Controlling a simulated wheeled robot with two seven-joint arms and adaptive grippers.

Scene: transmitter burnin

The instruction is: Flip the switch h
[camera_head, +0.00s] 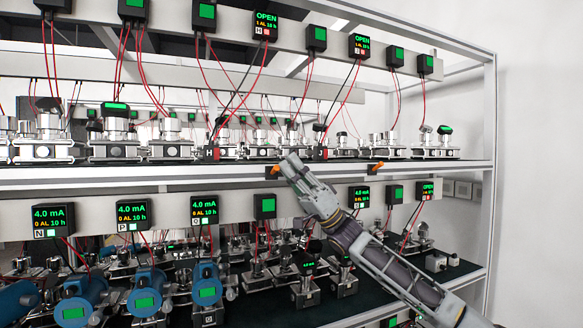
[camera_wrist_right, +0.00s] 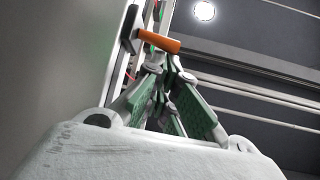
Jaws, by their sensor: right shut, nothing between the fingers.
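An orange-handled switch (camera_head: 272,170) sits on the white shelf rail in the head view, below the red block marked H (camera_head: 211,153) and to its right. I cannot read a letter on the switch itself. My right gripper (camera_head: 287,164) is shut and empty, its tips close to this switch on its right. In the right wrist view an orange handle (camera_wrist_right: 160,44) sticks out from a dark mount, just beyond the shut green-padded fingers (camera_wrist_right: 170,66). I cannot tell whether they touch it. My left gripper is not in view.
A second orange switch (camera_head: 376,168) sits farther right on the rail. A display marked H (camera_head: 265,25) reads OPEN above. Transmitters with red and black wires stand along the upper shelf, and blue transmitters (camera_head: 146,292) stand below. The shelf's metal post (camera_head: 490,120) is at right.

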